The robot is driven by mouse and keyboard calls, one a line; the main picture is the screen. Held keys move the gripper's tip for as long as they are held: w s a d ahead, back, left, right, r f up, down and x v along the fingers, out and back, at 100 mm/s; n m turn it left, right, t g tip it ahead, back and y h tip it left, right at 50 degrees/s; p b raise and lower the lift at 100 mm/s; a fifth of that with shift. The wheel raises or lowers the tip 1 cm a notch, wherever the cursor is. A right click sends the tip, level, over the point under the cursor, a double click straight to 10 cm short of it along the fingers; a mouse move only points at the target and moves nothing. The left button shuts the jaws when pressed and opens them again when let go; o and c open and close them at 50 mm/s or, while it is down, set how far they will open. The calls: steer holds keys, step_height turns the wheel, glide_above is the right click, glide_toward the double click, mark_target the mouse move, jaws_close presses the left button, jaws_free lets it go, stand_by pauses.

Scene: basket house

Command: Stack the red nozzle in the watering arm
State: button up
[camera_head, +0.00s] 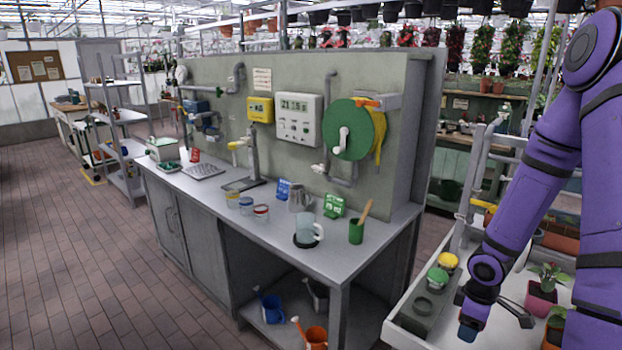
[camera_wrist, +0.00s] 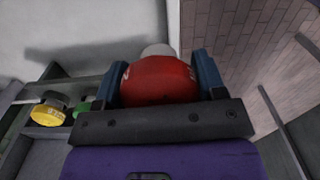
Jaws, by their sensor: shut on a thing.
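My gripper (camera_wrist: 160,72) is shut on the red nozzle (camera_wrist: 157,82), a round red piece with a pale tip, held between two blue fingers in the wrist view. In the head view my gripper (camera_head: 468,331) is low at the right, over the near side of the white cart; the red nozzle cannot be made out there. A grey upright pipe with a short side arm (camera_head: 250,150), which looks like the watering arm, stands on the bench, far to the left of my gripper. Its open end is too small to judge.
A grey rack (camera_head: 420,322) on the cart holds a green nozzle (camera_head: 437,275) and a yellow nozzle (camera_head: 449,260), with an empty round seat in front. A potted plant (camera_head: 541,295) stands right of my gripper. Jars and a glass mug (camera_head: 309,232) stand on the bench (camera_head: 225,212).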

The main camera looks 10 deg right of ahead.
steer(key=w+a+m, duration=0.1)
steer(key=w+a, duration=0.1)
steer(key=w, duration=0.1)
steer(key=w+a+m, duration=0.1)
steer(key=w+a, duration=0.1)
steer(key=w, duration=0.2)
steer(key=w+a+f+m, duration=0.1)
steer(key=w+m, duration=0.1)
steer(key=w, duration=0.1)
steer(key=shift+w+a, duration=0.2)
steer(key=shift+a, duration=0.2)
steer(key=w+a+m, duration=0.4)
steer(key=w+a, duration=0.4)
steer(key=a, duration=0.3)
steer(key=shift+w+f, duration=0.15)
steer(key=shift+w, duration=0.05)
